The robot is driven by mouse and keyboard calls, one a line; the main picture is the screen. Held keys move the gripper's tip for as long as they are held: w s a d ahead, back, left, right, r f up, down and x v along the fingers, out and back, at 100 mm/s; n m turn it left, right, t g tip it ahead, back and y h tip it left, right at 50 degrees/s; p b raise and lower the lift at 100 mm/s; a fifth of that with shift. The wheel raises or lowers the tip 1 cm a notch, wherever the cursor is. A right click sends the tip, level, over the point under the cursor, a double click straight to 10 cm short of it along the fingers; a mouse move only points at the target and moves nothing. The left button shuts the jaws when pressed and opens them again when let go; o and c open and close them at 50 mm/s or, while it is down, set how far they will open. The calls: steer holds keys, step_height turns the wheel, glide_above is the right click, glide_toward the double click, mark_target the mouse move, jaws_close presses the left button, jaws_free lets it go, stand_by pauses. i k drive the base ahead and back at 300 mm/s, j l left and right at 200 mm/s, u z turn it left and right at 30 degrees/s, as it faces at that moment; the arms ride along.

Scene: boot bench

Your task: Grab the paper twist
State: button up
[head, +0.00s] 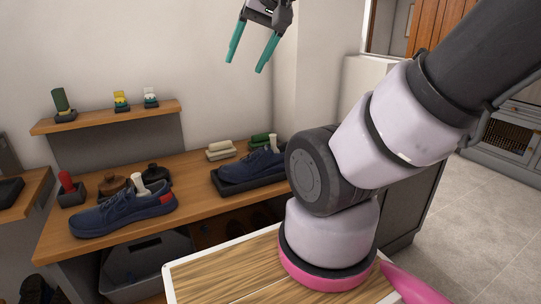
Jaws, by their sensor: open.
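A small cream-white upright piece (139,187) that looks like a paper twist stands at the opening of the blue shoe (125,212) with a red heel, on the bench. A similar pale piece (273,141) stands at the second blue shoe (250,166), which sits on a dark tray (247,187). I cannot tell which is meant, nor how deep either sits. My gripper (246,66) is high at the top of the head view, well above the bench. Its two teal fingers are apart, point downward, and hold nothing.
The wooden bench (205,193) also holds a small dark box with a red item (66,181), dark round-topped items (112,184), cream blocks (220,149) and a green block (259,140). A raised shelf (105,116) carries a green roll and small figures. My arm blocks the right side.

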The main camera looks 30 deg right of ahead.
mark_target(273, 140)
steer(key=k+l+u, duration=0.25)
steer(key=l, duration=0.3)
steer(key=k+l+u, duration=0.25)
steer(key=k+l, duration=0.2)
